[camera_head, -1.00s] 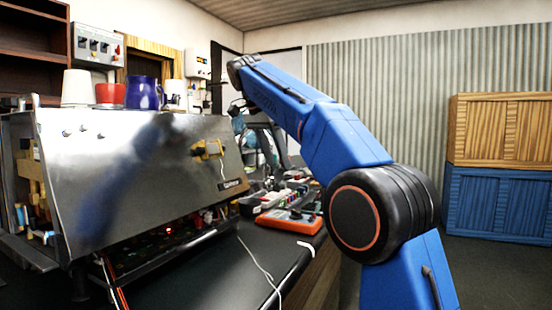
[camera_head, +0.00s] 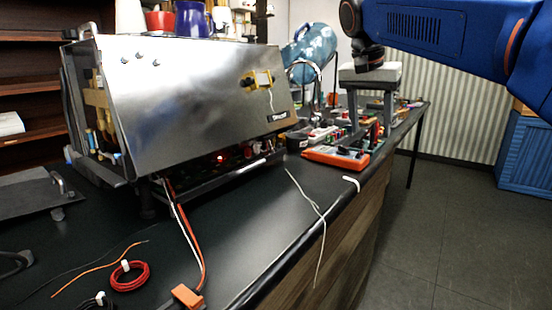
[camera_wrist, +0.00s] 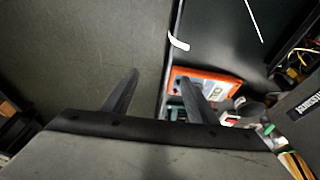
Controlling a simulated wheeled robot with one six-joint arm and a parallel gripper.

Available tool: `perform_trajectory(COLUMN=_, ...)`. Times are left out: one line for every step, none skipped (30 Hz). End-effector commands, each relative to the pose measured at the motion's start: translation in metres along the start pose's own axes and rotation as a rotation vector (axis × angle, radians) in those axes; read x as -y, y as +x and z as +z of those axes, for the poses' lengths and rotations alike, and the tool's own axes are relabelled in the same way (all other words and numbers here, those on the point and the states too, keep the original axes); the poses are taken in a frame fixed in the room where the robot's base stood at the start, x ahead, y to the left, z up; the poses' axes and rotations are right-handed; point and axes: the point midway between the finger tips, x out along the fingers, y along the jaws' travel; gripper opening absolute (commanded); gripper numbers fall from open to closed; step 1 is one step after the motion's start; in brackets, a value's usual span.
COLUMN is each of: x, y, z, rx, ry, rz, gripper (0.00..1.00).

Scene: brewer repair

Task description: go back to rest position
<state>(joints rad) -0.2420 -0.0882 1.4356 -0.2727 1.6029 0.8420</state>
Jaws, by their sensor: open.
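My gripper (camera_wrist: 154,92) shows in the wrist view with its two dark fingers spread apart and nothing between them. It hangs above the counter's edge and the grey floor, with the orange device (camera_wrist: 205,84) on the counter beyond the right finger. The brewer (camera_head: 190,95), a steel-sided machine with an open underside and a small red light, stands on the dark counter (camera_head: 240,215), clear of my arm.
The orange device (camera_head: 336,159) lies near the counter's front edge. Several tools and parts crowd the counter behind it. A red wire coil (camera_head: 129,276) and loose cables lie at the front left. A blue crate (camera_head: 525,155) stands at the right; the floor (camera_head: 430,220) before it is clear.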

Motion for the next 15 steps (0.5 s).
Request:
perform_trajectory(x=-0.014, y=0.007, z=0.011, rx=0.003, ry=-0.027, rz=-0.011, gripper=0.53)
perform_trajectory(x=-0.021, y=0.011, z=0.017, rx=0.003, ry=-0.048, rz=-0.019, gripper=0.53)
perform_trajectory(x=-0.030, y=0.018, z=0.025, rx=0.004, ry=-0.073, rz=-0.029, gripper=0.53)
perform_trajectory(x=-0.037, y=0.023, z=0.031, rx=0.005, ry=-0.093, rz=-0.038, gripper=0.53)
perform_trajectory(x=-0.043, y=0.028, z=0.038, rx=0.005, ry=-0.112, rz=-0.046, gripper=0.53)
perform_trajectory(x=-0.052, y=0.035, z=0.047, rx=0.005, ry=-0.138, rz=-0.056, gripper=0.53)
perform_trajectory(x=-0.059, y=0.040, z=0.053, rx=0.004, ry=-0.155, rz=-0.065, gripper=0.53)
perform_trajectory(x=-0.065, y=0.046, z=0.061, rx=0.005, ry=-0.174, rz=-0.072, gripper=0.53)
perform_trajectory(x=-0.074, y=0.054, z=0.071, rx=0.004, ry=-0.199, rz=-0.083, gripper=0.53)
perform_trajectory(x=-0.080, y=0.060, z=0.078, rx=0.002, ry=-0.217, rz=-0.092, gripper=0.53)
perform_trajectory(x=-0.086, y=0.066, z=0.086, rx=0.002, ry=-0.234, rz=-0.099, gripper=0.53)
perform_trajectory(x=-0.095, y=0.075, z=0.096, rx=0.000, ry=-0.257, rz=-0.110, gripper=0.53)
perform_trajectory(x=-0.101, y=0.081, z=0.104, rx=-0.002, ry=-0.274, rz=-0.118, gripper=0.53)
perform_trajectory(x=-0.106, y=0.088, z=0.112, rx=-0.003, ry=-0.292, rz=-0.125, gripper=0.53)
perform_trajectory(x=-0.114, y=0.097, z=0.123, rx=-0.006, ry=-0.314, rz=-0.136, gripper=0.53)
